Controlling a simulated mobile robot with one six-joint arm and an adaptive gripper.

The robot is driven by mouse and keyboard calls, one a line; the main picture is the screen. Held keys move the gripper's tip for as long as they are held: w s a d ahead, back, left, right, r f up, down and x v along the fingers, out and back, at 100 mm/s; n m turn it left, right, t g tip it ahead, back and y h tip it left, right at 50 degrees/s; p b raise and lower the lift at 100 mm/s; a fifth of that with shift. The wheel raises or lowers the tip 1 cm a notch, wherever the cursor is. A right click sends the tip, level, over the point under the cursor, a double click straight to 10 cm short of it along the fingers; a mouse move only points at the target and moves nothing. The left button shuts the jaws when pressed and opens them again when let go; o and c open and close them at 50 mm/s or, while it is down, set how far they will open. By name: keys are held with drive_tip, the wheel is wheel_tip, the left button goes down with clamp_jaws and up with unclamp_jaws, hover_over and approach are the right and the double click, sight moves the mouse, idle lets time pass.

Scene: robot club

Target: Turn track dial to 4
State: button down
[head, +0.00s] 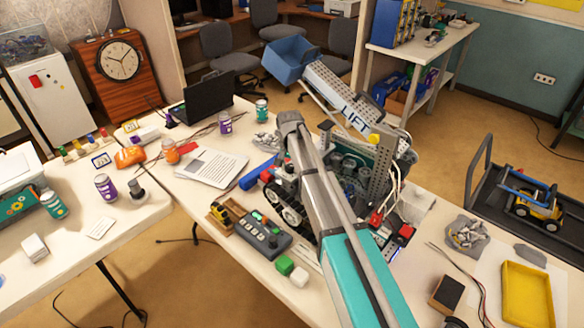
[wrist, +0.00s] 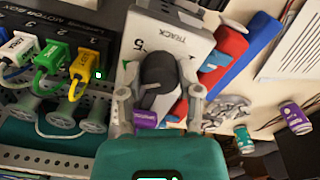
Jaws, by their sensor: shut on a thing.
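The track dial is a dark round knob (wrist: 158,72) on a light grey panel (wrist: 145,28) marked TRACK in the wrist view. A 5 shows on the panel beside the knob. Other numbers and any pointer are hidden or too small to read. My gripper (wrist: 158,88) has one finger on each side of the knob and is shut on it.
In the wrist view, green, white and yellow plugs (wrist: 78,68) sit in a motor box left of the dial. A blue bar and red part (wrist: 232,45) lie right. In the head view, a grey perforated tower (head: 380,165), a control box (head: 262,236) and a laptop (head: 208,98) crowd the table.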

sight(290, 166)
drive_tip(key=shift+w, duration=0.2)
drive_tip(key=shift+c, duration=1.3)
unclamp_jaws()
drive_tip(key=shift+s, duration=0.1)
drive_tip(key=shift+r+n+p, duration=0.5)
drive_tip(key=shift+r+p, duration=0.25)
wheel_tip(290, 166, up, 12)
drive_tip(key=n+p, duration=1.2)
drive_tip(key=n, duration=0.1)
drive_tip(key=shift+r, duration=0.15)
